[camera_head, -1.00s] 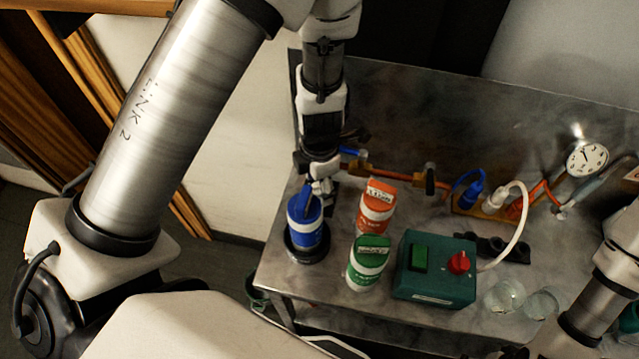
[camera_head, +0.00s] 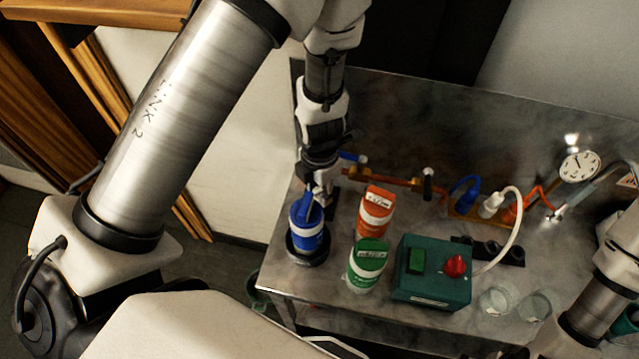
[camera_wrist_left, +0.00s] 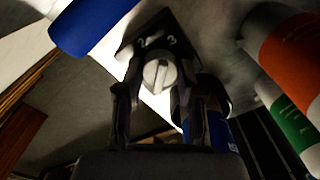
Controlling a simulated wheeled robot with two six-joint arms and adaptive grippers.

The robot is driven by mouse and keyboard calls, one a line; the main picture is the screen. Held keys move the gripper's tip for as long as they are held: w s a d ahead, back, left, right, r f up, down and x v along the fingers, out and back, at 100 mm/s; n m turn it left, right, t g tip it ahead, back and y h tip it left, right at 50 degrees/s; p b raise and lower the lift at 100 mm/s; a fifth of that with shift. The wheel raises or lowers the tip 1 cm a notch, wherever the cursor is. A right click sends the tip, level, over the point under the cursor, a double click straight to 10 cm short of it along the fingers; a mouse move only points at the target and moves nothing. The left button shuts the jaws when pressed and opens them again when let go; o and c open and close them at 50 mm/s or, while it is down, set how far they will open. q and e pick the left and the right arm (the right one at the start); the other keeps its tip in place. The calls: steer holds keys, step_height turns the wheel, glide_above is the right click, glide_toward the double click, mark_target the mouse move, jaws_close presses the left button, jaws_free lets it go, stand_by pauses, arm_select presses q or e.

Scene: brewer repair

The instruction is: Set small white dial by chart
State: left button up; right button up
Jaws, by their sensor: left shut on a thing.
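The small white dial (camera_wrist_left: 159,74) shows in the left wrist view on a dark plate (camera_wrist_left: 143,43) marked with the numbers 2 and 3. My left gripper (camera_wrist_left: 157,90) is shut on the dial, one finger at each side. In the head view my left gripper (camera_head: 324,190) reaches down at the table's left end, just behind the blue canister. The dial is too small and covered to make out there. I cannot make out a chart in either view. My right arm (camera_head: 600,300) enters at the right edge; its gripper is not seen.
Close to the left gripper stand blue (camera_head: 308,235), orange (camera_head: 375,212) and green (camera_head: 367,264) canisters. A green box (camera_head: 432,285) with a red knob, clear glasses (camera_head: 495,300), coloured hoses and a round gauge (camera_head: 580,166) stand farther right on the metal table (camera_head: 450,130).

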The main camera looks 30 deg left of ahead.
mark_target(320, 190)
arm_select(q)
steer(key=n+p, duration=0.2)
steer(key=n, duration=0.2)
steer(key=shift+s+n, duration=0.1)
steer(key=shift+n, duration=0.2)
steer(key=n+p, duration=0.2)
steer(key=n, duration=0.3)
steer(key=shift+p, duration=0.35)
steer(key=n+p, duration=0.2)
steer(key=n, duration=0.4)
steer(key=shift+n, duration=0.4)
steer(key=n+p, duration=0.1)
steer(key=n, duration=0.3)
steer(key=shift+f+n+p, duration=0.1)
steer(key=shift+n+p, duration=0.2)
steer(key=shift+n, duration=0.1)
steer(key=o, duration=1.1)
steer(key=shift+o, duration=0.2)
steer(key=shift+r, duration=3.75)
